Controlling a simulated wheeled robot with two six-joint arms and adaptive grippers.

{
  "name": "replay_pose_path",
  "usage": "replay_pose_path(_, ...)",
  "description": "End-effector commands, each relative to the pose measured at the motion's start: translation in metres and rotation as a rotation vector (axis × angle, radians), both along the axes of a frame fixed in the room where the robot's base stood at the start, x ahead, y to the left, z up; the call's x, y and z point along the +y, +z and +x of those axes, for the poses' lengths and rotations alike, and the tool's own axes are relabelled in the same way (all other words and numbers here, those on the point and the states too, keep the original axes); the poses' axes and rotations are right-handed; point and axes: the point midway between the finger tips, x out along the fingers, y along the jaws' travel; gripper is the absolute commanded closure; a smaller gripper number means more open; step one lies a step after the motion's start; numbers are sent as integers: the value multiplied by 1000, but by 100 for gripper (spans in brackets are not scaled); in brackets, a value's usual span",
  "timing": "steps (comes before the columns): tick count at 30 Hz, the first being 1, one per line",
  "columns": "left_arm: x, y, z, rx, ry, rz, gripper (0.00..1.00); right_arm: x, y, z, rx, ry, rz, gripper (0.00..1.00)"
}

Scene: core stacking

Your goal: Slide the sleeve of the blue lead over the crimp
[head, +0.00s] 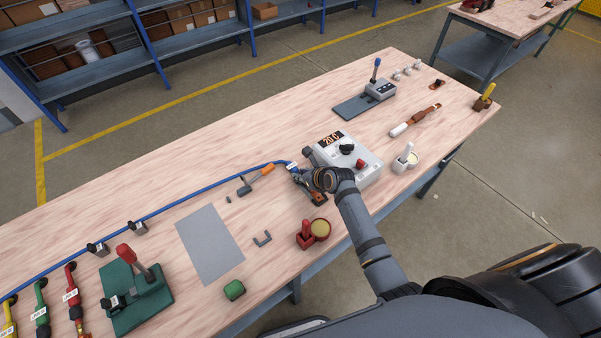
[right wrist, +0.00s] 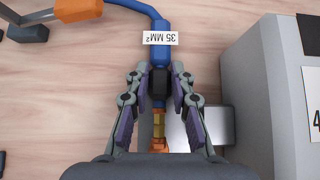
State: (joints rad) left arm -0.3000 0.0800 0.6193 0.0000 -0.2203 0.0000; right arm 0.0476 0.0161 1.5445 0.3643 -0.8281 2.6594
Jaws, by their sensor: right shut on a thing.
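The blue lead (head: 190,192) runs along the table from the left and ends by the grey box; its end also shows in the right wrist view (right wrist: 161,58) with a white "35 MM²" label. A black sleeve (right wrist: 159,82) sits around the lead just below the label. Beyond it the brass-coloured crimp (right wrist: 158,124) is bare, with an orange-copper lug (right wrist: 158,146) partly hidden by my wrist. My right gripper (head: 310,180) is shut on the sleeve, one finger on each side, as the right wrist view (right wrist: 160,90) shows. My left gripper is not in view.
The grey "20 C" box (head: 366,172) stands close on the right of my gripper. An orange-handled tool (head: 258,176) lies to the left. A red pot (head: 307,233) stands near the front edge. A grey mat (head: 210,243) lies clear further left.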

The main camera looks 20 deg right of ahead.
Motion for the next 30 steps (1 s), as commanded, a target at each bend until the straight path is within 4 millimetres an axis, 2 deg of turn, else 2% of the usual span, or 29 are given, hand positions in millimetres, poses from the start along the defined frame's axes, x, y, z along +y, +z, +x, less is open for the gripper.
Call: replay_pose_path(30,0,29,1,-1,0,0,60,-11,-1,-31,5,1,-1,100)
